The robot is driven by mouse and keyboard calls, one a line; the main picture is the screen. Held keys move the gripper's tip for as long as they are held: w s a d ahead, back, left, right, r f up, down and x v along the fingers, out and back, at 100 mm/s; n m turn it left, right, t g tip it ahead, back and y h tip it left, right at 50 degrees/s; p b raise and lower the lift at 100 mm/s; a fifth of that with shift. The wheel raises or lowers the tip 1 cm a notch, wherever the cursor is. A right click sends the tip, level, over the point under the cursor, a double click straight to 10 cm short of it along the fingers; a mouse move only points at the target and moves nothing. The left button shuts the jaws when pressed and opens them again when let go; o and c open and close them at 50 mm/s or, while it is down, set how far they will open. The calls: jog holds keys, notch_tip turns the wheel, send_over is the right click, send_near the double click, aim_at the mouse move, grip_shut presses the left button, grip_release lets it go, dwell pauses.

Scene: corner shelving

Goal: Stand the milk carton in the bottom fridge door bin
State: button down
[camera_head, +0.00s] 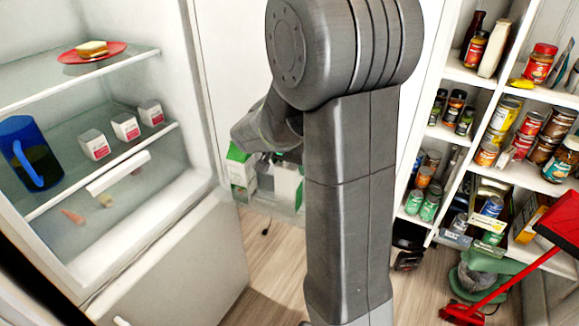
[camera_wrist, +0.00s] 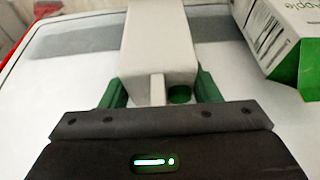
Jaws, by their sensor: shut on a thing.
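The milk carton (camera_wrist: 160,45) is plain white with a green round cap, and fills the middle of the wrist view between my fingers. My gripper (camera_wrist: 157,90) is shut on it near its top end. In the head view the white milk carton (camera_head: 287,184) shows partly beside my arm, at the bottom fridge door bin (camera_head: 272,207). It looks roughly upright there; I cannot tell whether its base touches the bin floor. My gripper's fingers are mostly hidden by my arm in the head view.
A green and white apple juice carton (camera_head: 241,172) stands left of the milk carton in the bin; it also shows in the wrist view (camera_wrist: 285,35). Fridge shelves with a blue jug (camera_head: 30,155) are left. Pantry shelving and a red broom (camera_head: 490,300) are right.

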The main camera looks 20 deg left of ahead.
jog(key=shift+f, duration=0.4)
jog(key=shift+c, duration=2.4)
grip_release()
jog(key=v, duration=1.2)
jog(key=shift+s, duration=0.1)
